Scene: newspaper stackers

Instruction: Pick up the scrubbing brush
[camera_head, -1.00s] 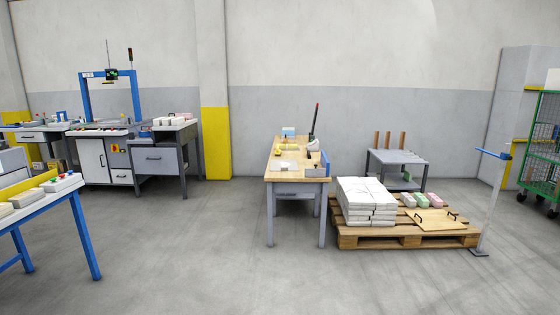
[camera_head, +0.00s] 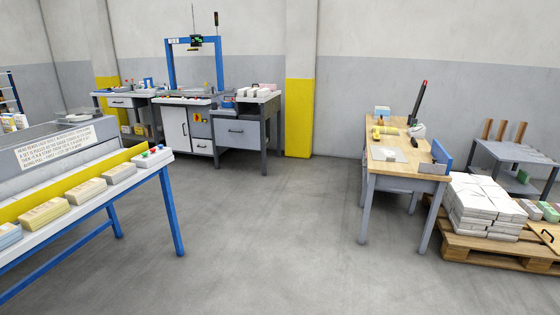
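I cannot make out a scrubbing brush for certain at this distance. A wooden-topped workbench (camera_head: 403,168) stands right of centre, with small objects on it. Among them are a yellow object (camera_head: 385,131), a tall dark object with a red tip (camera_head: 418,103), a small blue and white box (camera_head: 382,110) and a flat white item (camera_head: 388,154). A blue and grey holder (camera_head: 440,155) stands at the bench's right edge. My gripper is not in view.
A blue-legged table (camera_head: 172,212) with several wrapped bundles (camera_head: 82,193) is at the left. A strapping machine (camera_head: 170,75) and a grey desk (camera_head: 237,133) stand behind. A pallet (camera_head: 480,247) with white paper stacks (camera_head: 482,208) is at right. The middle floor is clear.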

